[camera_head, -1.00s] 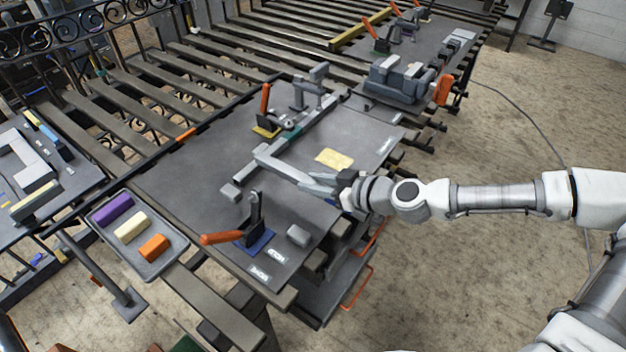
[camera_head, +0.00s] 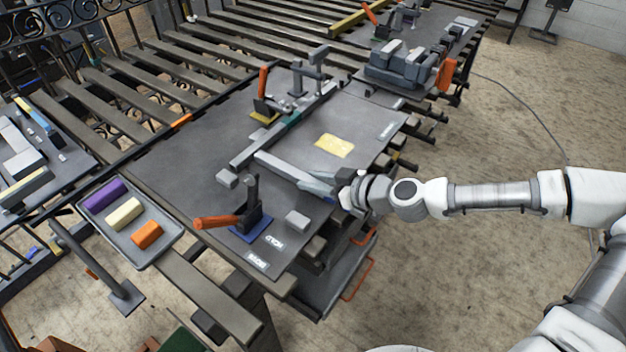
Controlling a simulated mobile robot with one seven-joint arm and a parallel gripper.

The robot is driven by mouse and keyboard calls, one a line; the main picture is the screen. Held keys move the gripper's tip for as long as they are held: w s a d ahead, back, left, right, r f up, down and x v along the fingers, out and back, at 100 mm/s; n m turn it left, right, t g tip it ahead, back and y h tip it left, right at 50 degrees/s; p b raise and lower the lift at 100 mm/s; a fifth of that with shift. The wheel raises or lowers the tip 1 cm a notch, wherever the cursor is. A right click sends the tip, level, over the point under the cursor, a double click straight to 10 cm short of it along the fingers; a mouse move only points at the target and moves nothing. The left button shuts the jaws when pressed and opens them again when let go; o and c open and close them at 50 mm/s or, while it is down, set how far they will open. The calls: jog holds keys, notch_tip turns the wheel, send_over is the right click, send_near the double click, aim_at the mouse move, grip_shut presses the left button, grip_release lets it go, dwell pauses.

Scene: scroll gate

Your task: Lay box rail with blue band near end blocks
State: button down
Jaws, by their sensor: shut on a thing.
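My gripper (camera_head: 338,184) is shut on a grey box rail (camera_head: 283,168), which reaches up and left from the jaws over the dark table. A little blue shows by the jaws; whether it is the rail's band I cannot tell. Two small grey end blocks, left (camera_head: 227,178) and right (camera_head: 297,220), are on the table's near part, nearer the camera than the held rail. Another grey rail with a teal band (camera_head: 259,145) lies diagonally behind it. The held rail's free end is close to this rail; contact is unclear. The held rail's height above the table is also unclear.
An orange-handled clamp on a blue base (camera_head: 250,229) stands between the end blocks. Another on a yellow base (camera_head: 264,117) stands near the teal-banded rail. A yellow patch (camera_head: 334,145) lies beyond my gripper. A tray (camera_head: 163,247) of coloured blocks is at left.

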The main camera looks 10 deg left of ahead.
jog(key=shift+f+b, duration=0.35)
jog(key=c, duration=0.5)
grip_release()
jog(key=shift+c, duration=0.2)
jog(key=p+v, duration=0.2)
jog(key=v, duration=1.5)
jog(key=shift+d, duration=0.2)
jog(key=shift+s+f, duration=0.1)
